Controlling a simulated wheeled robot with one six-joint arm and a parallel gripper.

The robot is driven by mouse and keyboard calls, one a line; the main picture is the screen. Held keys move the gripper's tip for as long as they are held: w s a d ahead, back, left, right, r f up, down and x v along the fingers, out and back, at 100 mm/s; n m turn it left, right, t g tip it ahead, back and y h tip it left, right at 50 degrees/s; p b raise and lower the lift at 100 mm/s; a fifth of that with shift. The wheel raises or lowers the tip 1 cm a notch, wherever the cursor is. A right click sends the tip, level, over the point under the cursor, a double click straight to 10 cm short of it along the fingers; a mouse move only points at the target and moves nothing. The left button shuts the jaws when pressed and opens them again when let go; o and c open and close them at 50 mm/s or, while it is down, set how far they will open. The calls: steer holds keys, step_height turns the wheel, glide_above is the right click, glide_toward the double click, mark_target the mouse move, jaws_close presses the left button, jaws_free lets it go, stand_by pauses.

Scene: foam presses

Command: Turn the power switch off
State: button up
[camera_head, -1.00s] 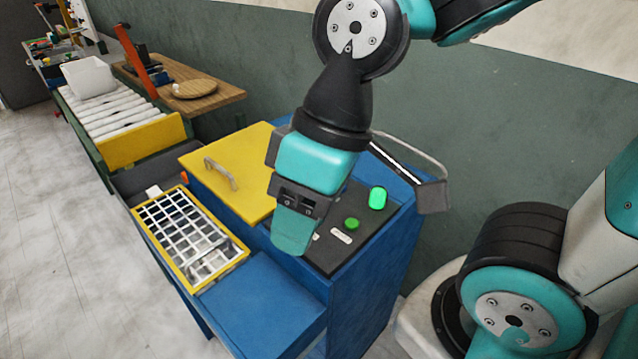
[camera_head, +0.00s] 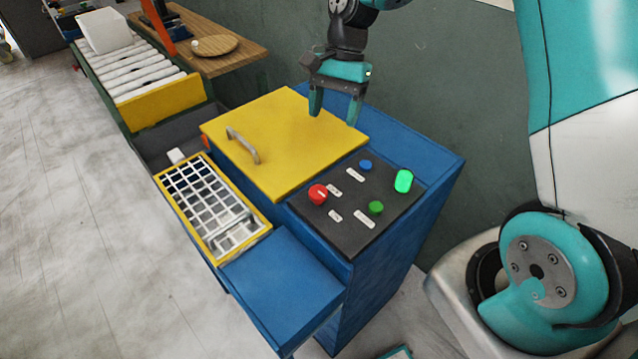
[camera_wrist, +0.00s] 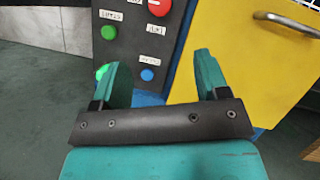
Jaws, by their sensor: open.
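A black control panel (camera_head: 345,232) is on the right part of the blue machine's top. It carries a red knob (camera_head: 318,194) with a pale mark, a blue button (camera_head: 365,165), a green button (camera_head: 376,207) and a bright green lit piece (camera_head: 403,181). The labels are too small to read, so I cannot tell which is the power switch. The wrist view shows the red knob (camera_wrist: 158,6), green button (camera_wrist: 109,32) and blue button (camera_wrist: 147,75). My gripper (camera_head: 334,112) is open and empty, pointing down behind the panel, near the yellow lid's back corner.
A yellow lid (camera_head: 275,140) with a metal handle (camera_head: 243,146) lies left of the panel. A yellow-framed grid (camera_head: 212,207) is at the front. A roller conveyor (camera_head: 130,70) and wooden table (camera_head: 225,60) stand back left. A dark green wall is behind.

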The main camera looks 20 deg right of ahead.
mark_target(319, 191)
steer(key=p+x, duration=0.3)
steer(key=x, duration=1.4)
steer(key=shift+p, duration=0.35)
steer(key=c, duration=0.9)
